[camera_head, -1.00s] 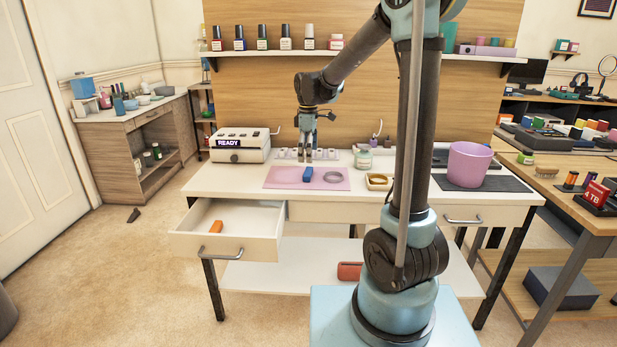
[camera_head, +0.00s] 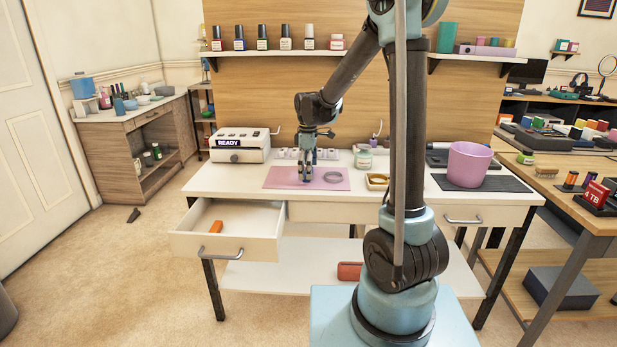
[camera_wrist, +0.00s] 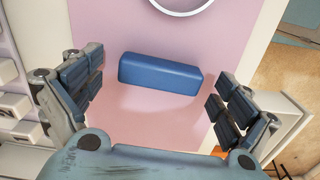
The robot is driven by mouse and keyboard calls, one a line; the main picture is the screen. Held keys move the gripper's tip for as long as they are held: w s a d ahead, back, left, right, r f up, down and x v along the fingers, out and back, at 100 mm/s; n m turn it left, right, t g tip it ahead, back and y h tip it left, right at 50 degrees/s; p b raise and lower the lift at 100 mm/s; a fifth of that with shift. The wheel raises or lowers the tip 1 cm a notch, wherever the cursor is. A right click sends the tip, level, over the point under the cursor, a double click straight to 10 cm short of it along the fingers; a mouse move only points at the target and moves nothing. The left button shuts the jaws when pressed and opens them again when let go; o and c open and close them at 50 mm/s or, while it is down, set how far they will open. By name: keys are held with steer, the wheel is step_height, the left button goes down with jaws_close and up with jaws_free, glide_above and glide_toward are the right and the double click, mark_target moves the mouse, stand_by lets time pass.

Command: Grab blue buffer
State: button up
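The blue buffer (camera_wrist: 160,74) is a small blue block lying on the pink mat (camera_head: 281,183). In the wrist view it lies between and a little beyond my two open fingers, with a gap on each side. My gripper (camera_wrist: 155,98) is open and empty. In the head view my gripper (camera_head: 306,178) points down over the mat and hides the buffer.
A grey ring (camera_head: 333,177) lies on the mat to the right. A white device (camera_head: 240,146) marked READY stands at the back left. An open drawer (camera_head: 225,247) holds an orange block (camera_head: 216,227).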

steer(key=c, duration=0.7)
